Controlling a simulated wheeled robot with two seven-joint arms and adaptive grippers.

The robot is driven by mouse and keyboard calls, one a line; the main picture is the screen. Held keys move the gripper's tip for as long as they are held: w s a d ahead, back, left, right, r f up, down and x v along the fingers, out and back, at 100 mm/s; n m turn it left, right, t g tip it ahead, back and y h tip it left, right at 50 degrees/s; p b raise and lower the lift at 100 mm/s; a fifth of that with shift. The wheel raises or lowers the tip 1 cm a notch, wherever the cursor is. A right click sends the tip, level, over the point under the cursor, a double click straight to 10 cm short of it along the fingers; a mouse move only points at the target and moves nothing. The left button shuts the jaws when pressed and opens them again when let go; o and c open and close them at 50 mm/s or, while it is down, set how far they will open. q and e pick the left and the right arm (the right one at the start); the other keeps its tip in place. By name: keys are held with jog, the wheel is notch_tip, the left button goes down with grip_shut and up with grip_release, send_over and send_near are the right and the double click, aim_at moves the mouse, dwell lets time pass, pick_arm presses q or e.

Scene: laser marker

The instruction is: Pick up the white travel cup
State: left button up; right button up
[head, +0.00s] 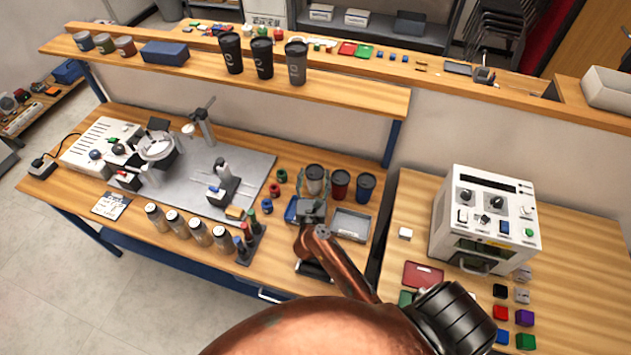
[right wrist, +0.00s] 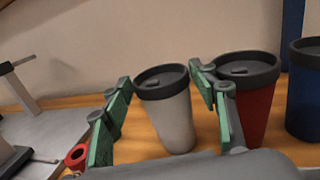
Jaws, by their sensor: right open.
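The white travel cup (head: 316,178) stands upright on the workbench, left of a red cup (head: 340,184) and a blue cup (head: 365,187). All have dark lids. In the right wrist view the white cup (right wrist: 168,112) shows between the two green-padded fingers of my right gripper (right wrist: 160,82), which is open. The right finger reaches into the space between the white and red cups. I cannot tell whether either finger touches a cup. In the head view my right gripper (head: 313,195) partly hides the white cup's lower part. My left gripper is not in view.
A grey tray (head: 351,224) lies right of my right gripper. Several metal bottles (head: 180,222) and a small rack (head: 247,242) stand to the left. A shelf (head: 345,95) with black cups spans above the bench. A red ring-shaped part (right wrist: 76,156) lies near the left finger.

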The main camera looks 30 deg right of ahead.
jog(key=c, duration=0.4)
